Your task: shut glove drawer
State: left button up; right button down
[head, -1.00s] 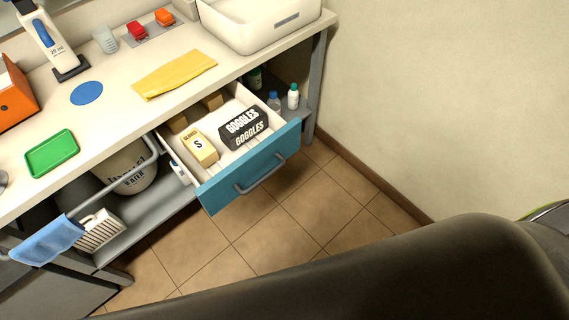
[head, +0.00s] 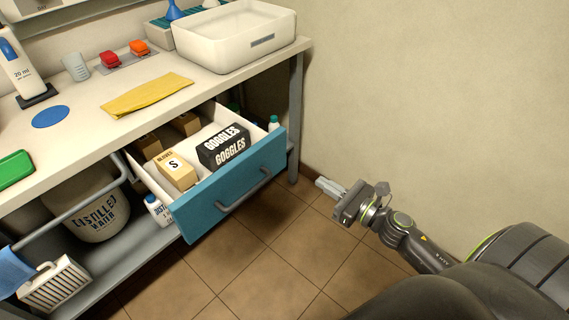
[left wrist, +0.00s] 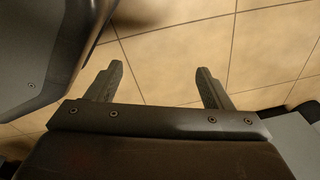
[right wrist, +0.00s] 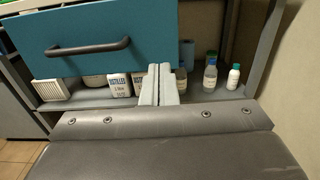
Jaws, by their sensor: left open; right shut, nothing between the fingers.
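The glove drawer (head: 232,190) has a teal front with a grey bar handle (head: 243,190) and stands pulled out from under the bench. Inside it lie a glove box marked S (head: 176,170), a black goggles box (head: 223,147) and brown boxes at the back. My right gripper (head: 329,186) is shut and empty, to the right of the drawer front and apart from it. In the right wrist view the drawer front (right wrist: 85,40) and handle (right wrist: 90,48) show at upper left of the shut fingers (right wrist: 159,84). My left gripper (left wrist: 160,80) is open and empty over floor tiles.
The bench top (head: 90,125) carries a yellow cloth (head: 147,94), a white tub (head: 235,45) and a green tray (head: 14,168). Bottles and a water container (head: 98,210) stand on the lower shelf. A wall is at right; the floor before the drawer is clear.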

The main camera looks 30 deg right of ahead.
jog(key=p, duration=0.4)
send_near(279, 155)
jog(key=x, duration=0.5)
jog(key=shift+w+a+r, duration=0.15)
jog(key=shift+a, duration=0.05)
pick_arm(q)
jog(key=shift+s+d+r, duration=0.25)
jog(key=shift+s+r, duration=0.85)
jog(key=shift+r, duration=0.2)
pick_arm(e)
jog(key=shift+w+a, duration=0.2)
jog(key=shift+w, duration=0.5)
jog(key=shift+w, duration=0.1)
